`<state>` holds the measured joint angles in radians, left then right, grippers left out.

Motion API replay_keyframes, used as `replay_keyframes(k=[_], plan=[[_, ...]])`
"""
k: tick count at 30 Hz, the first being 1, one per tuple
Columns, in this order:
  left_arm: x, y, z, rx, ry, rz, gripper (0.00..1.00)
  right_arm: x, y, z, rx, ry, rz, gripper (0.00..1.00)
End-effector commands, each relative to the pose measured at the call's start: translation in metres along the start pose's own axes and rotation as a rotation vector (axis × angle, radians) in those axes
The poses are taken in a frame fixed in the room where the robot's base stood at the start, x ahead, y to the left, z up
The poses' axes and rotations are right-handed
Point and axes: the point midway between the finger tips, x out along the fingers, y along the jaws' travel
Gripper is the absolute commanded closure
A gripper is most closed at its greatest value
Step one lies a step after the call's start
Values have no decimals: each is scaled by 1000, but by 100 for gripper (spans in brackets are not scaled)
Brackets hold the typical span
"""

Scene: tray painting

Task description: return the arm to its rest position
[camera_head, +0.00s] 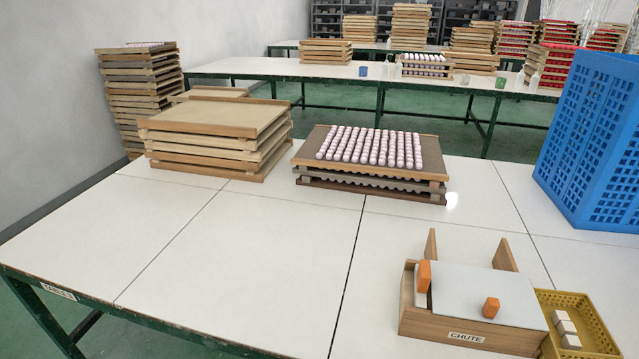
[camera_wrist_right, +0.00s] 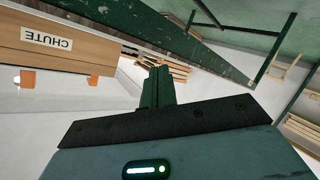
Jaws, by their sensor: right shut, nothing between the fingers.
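My right gripper (camera_wrist_right: 158,86) shows only in the right wrist view. Its green fingers are together with nothing between them. It is apart from the wooden chute box (camera_wrist_right: 70,38), which appears upside down at the upper left of that view. In the head view the chute box (camera_head: 455,328) stands at the front right of the table, with a pale sloping board and two orange blocks on it. Neither arm shows in the head view, and my left gripper is not in view.
The white table (camera_head: 270,265) is clear at front left and middle. Stacked wooden trays (camera_head: 215,140) and a tray (camera_head: 440,165) of pale pink pieces stand at its back. A blue crate (camera_head: 590,150) and a yellow basket (camera_head: 600,335) with white blocks are at the right.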

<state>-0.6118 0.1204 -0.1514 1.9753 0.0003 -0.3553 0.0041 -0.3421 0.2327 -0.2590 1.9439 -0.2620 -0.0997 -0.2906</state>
Motion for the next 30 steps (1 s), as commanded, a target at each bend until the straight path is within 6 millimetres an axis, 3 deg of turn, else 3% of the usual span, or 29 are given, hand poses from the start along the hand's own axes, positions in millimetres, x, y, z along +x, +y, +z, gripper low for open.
replay_keyframes(k=[1,3,6,10,30], plan=[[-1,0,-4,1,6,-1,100,-20,-16,22,148,-99,-22,100],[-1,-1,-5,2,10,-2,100,-43,-34,46,323,-214,-42,100],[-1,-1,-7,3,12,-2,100,-71,-56,70,514,-340,-56,100],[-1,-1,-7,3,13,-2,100,-94,-72,85,653,-435,-60,100],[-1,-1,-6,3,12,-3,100,-101,-78,90,695,-466,-62,100]])
